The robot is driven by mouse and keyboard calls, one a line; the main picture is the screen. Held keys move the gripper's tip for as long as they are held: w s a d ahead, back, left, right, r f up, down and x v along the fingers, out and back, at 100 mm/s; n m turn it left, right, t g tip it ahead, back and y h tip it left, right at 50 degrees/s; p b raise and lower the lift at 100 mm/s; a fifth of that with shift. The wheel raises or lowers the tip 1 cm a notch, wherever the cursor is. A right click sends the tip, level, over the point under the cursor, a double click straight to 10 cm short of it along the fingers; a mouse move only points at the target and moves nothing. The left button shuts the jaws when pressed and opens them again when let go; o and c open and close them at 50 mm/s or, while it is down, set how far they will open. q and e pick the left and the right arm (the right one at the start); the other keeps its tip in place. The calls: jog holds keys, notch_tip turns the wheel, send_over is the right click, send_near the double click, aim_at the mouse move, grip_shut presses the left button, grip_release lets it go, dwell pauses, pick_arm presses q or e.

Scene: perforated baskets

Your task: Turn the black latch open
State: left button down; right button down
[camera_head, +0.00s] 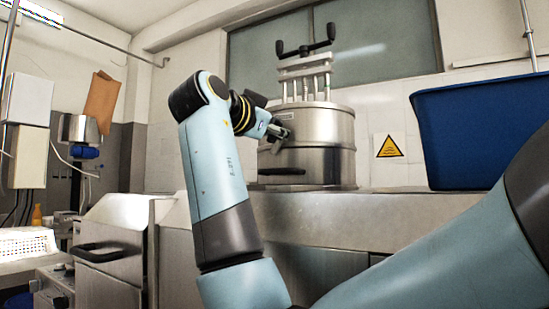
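A steel pot-like vessel (330,150) stands on the counter against the wall. A black crank-like bar (305,49) with upturned ends sits on top of its metal frame. A flat black handle (281,172) sticks out low on its front left. I cannot tell which black part is the latch. My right gripper (276,131) is at the vessel's upper left side, above the flat handle. It is small and partly dark against the vessel, so contact and finger opening cannot be made out. My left gripper is not in view.
A large blue bin (480,135) stands on the counter at the right. A steel box (113,240) with a black handle is at the lower left, near a white perforated basket (26,242). The steel counter (345,207) is clear between vessel and bin.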

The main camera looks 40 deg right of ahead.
jog(key=m+b, duration=0.2)
jog(key=b, duration=0.1)
jog(key=m+b, duration=0.3)
jog(key=b, duration=0.1)
jog(key=m+b, duration=0.3)
jog(key=shift+s+f, duration=0.1)
jog(key=shift+f, duration=0.25)
jog(key=shift+r+m+b, duration=0.15)
jog(key=shift+m+b, duration=1.55)
jog(key=shift+m, duration=0.5)
jog(key=c, duration=1.3)
grip_release()
